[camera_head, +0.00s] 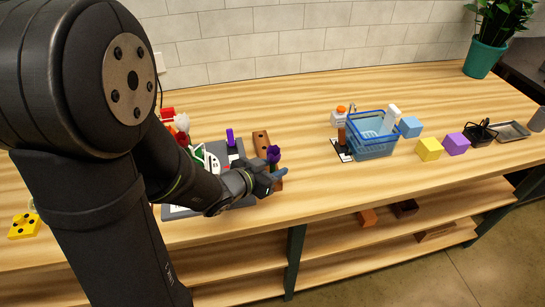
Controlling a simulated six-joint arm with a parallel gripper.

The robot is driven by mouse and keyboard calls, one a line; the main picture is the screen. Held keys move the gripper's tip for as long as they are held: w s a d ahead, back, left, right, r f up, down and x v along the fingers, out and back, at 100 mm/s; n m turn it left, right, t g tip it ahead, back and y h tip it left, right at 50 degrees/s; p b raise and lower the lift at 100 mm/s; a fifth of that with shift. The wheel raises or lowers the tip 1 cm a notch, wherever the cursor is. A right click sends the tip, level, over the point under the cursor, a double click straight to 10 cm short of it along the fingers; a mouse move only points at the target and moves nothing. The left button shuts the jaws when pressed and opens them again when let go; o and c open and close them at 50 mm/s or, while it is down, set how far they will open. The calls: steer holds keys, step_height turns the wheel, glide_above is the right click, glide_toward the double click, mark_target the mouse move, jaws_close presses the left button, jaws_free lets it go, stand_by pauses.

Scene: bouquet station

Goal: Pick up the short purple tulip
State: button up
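A dark purple bloom (273,154), which looks like the tulip, stands upright just behind my gripper's fingers. Its stem is mostly hidden by the gripper. The gap between the fingers is not clear from this view. A brighter purple upright piece (230,137) stands to the left; it is too small to identify.
A brown block with holes (261,141) stands behind the bloom. A grey board (217,150) with a white-and-green item lies left, partly behind my arm. A blue basket (372,146), a yellow cube (429,149) and a purple cube (456,144) stand right. Bench between is clear.

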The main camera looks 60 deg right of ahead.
mark_target(268, 158)
steer(key=shift+d, duration=0.1)
jaws_close()
steer(key=shift+r, duration=0.15)
steer(key=shift+r, duration=0.95)
step_height(268, 158, up, 2)
steer(key=s+a+r, duration=0.3)
steer(key=s+r, duration=0.3)
steer(key=s, duration=0.5)
steer(key=shift+s+r, duration=0.15)
steer(key=shift+r, duration=0.25)
steer(key=shift+f, duration=0.1)
